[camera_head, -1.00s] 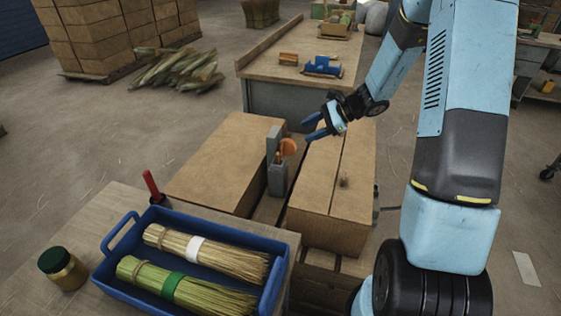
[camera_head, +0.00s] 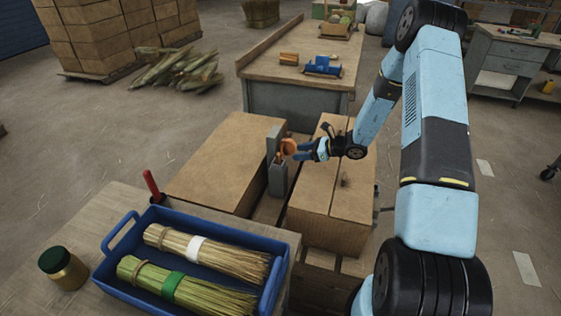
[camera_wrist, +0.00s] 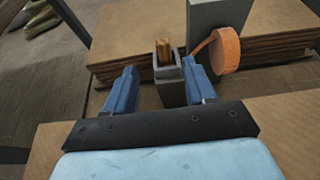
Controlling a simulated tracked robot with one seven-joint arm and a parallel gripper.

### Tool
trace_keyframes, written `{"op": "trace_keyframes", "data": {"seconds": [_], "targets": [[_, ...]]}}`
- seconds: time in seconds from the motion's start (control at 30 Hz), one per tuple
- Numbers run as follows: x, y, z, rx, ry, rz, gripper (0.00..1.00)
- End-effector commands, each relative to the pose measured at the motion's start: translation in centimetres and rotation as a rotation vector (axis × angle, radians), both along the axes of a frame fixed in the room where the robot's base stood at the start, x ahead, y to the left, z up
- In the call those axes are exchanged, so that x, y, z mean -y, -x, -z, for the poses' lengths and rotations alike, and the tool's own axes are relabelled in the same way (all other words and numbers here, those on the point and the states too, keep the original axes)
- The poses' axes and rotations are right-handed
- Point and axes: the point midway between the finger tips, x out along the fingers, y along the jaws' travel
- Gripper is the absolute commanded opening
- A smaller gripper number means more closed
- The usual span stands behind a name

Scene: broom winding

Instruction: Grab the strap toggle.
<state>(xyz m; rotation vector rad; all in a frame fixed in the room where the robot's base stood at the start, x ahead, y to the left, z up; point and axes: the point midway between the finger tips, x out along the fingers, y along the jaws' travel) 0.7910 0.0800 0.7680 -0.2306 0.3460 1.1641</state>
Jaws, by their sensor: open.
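A small light-brown wooden piece, which looks like the strap toggle (camera_wrist: 163,50), stands upright in the top of a grey holder (camera_wrist: 170,92) in the wrist view. An orange roll of strap (camera_wrist: 227,50) is just right of it, with a loose strap end reaching toward the holder. In the head view the orange roll (camera_head: 289,146) and grey holder (camera_head: 277,180) stand between two cardboard stacks. My gripper (camera_wrist: 160,66) is open, its blue fingers on either side of the holder, with the toggle beyond and between the tips. In the head view my gripper (camera_head: 298,152) partly hides this spot.
Cardboard stacks flank the holder on the left (camera_head: 225,160) and right (camera_head: 335,190). A blue tray (camera_head: 110,275) with two broom bundles lies in front, and a workbench (camera_head: 300,95) stands behind.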

Motion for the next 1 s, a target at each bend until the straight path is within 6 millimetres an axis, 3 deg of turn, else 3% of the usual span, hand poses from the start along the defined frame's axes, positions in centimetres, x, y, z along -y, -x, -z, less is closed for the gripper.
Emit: {"op": "trace_keyframes", "data": {"seconds": [0.2, 0.47, 0.8, 1.0], "targets": [[-2.7, -1.0, 1.2, -0.001, 0.001, -0.002, 0.55], [-3.6, -1.5, 1.6, 0.000, 0.000, -0.001, 0.55], [-7.1, -3.1, 3.3, -0.001, 0.001, -0.003, 0.55], [-7.6, -3.4, 3.5, 0.000, 0.001, 0.000, 0.55]]}}
